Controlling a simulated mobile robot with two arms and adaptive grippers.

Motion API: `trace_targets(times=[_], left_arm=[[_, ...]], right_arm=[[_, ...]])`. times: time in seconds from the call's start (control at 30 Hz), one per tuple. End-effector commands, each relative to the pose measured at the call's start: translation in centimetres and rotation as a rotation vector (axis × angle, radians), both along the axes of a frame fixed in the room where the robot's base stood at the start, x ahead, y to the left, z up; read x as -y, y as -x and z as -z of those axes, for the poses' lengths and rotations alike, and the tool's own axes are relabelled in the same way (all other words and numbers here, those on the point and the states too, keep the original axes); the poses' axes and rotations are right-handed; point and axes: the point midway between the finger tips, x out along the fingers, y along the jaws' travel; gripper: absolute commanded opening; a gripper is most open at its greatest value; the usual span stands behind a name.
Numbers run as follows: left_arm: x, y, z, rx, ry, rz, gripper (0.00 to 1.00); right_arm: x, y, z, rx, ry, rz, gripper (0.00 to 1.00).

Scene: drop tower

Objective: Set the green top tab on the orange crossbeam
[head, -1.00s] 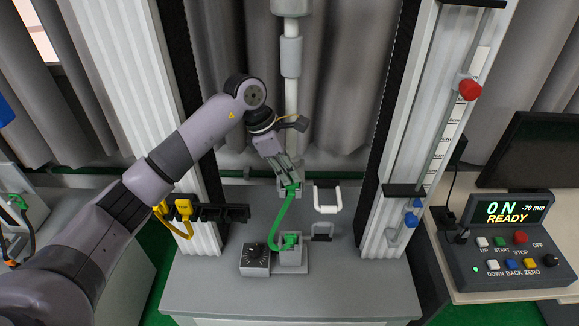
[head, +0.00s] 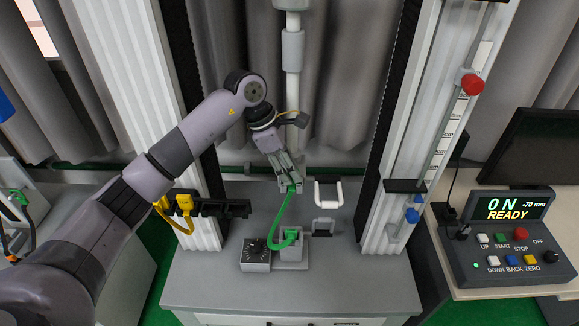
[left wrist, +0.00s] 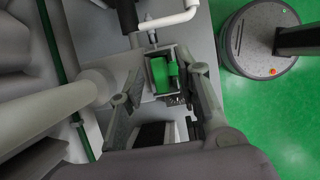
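A green strap (head: 279,215) runs in a curve from a grey lower clamp (head: 291,251) up to my left gripper (head: 291,184). Its green top tab (head: 292,189) sits between the fingertips, and the gripper looks shut on it, above the clamp. In the left wrist view, the green piece (left wrist: 160,75) shows between the two fingers, framed by grey parts. I see no orange crossbeam in these frames. My right gripper is not in view.
A grey column (head: 292,55) hangs above the clamp. White brackets (head: 328,194) stand right of the strap. A dial box (head: 256,257) sits beside the clamp. A console (head: 500,246) reads READY. The grey bench front is clear.

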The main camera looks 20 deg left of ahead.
Motion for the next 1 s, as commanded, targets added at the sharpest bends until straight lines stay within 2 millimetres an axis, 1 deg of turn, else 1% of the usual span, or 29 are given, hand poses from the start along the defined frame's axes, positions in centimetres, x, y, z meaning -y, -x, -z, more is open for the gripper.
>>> trace_targets(times=[0.07, 0.17, 0.27, 0.5, 0.63, 0.8, 1.0], left_arm=[[0.0, 0.0, -0.5, 0.0, 0.001, 0.0, 0.31], [-0.6, 0.0, -1.3, 0.005, -0.001, -0.001, 0.31], [-1.3, 0.2, -3.1, 0.008, -0.001, 0.0, 0.31], [-3.2, 0.8, -8.0, 0.006, -0.001, -0.001, 0.31], [-3.9, 1.0, -9.9, 0.003, 0.0, -0.001, 0.31], [-4.4, 1.2, -11.2, 0.001, 0.001, 0.0, 0.31], [-4.4, 1.3, -11.4, -0.001, 0.0, 0.0, 0.31]], right_arm=[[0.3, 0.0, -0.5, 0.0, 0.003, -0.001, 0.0], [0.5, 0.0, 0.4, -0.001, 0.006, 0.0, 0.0], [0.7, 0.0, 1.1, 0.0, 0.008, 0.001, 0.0], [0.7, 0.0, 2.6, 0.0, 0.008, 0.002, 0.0], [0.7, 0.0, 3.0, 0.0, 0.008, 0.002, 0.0], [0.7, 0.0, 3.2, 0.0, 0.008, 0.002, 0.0], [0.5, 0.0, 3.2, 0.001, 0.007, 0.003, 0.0]])
